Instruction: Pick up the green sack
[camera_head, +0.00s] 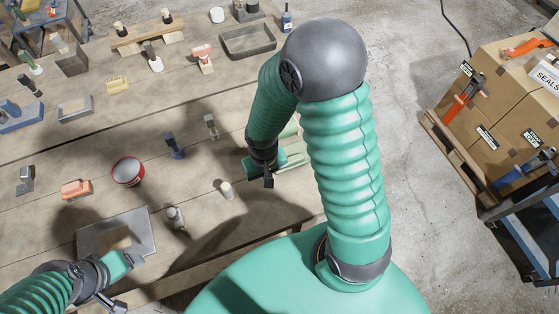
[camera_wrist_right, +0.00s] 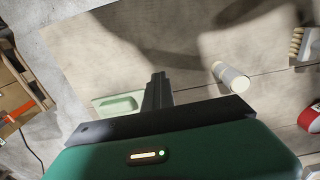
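A pale green, flat object (camera_head: 294,158) lies at the table's right edge, partly hidden by my right arm. It also shows in the right wrist view (camera_wrist_right: 118,104), left of the fingers, looking more like a shallow tray; I cannot tell whether it is the green sack. No other sack is clear. My right gripper (camera_head: 268,181) is above the table beside it. Its dark fingers (camera_wrist_right: 158,85) look shut together, with nothing seen between them. My left gripper (camera_head: 112,302) is low at the left near the table's front edge; its finger opening is unclear.
A pale cylinder (camera_head: 227,190) stands near the right gripper. A red-rimmed round can (camera_head: 128,172), a grey plate (camera_head: 118,232) and a dark tray (camera_head: 248,40) are on the wooden table. Cardboard boxes (camera_head: 510,110) on a pallet stand at the right, beyond open floor.

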